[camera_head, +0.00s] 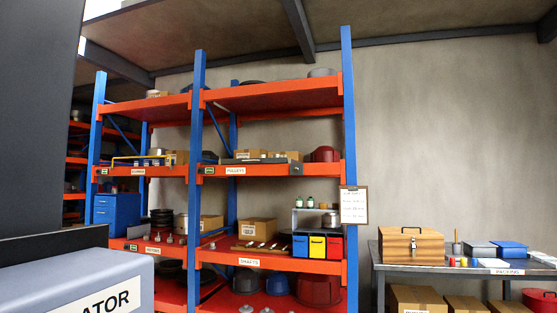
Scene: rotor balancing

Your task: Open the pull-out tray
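What looks like the pull-out tray is a flat grey tray (256,161) on the middle shelf of the right rack bay, by the PULLEYS label. Its dark front lies along the shelf's front edge, with a grey end piece at the right. Small boxes and light round parts show just behind or in it; I cannot tell which. How far it is pulled out is hard to tell from this low angle. My gripper is not in view.
The blue and orange rack (198,180) holds boxes, pulleys, shafts and coloured bins (318,246). A packing table (390,267) with a wooden case (411,244) stands right. A grey block lettered "ATOR" (80,290) and a dark panel fill the near left. A clipboard (354,205) hangs on the right post.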

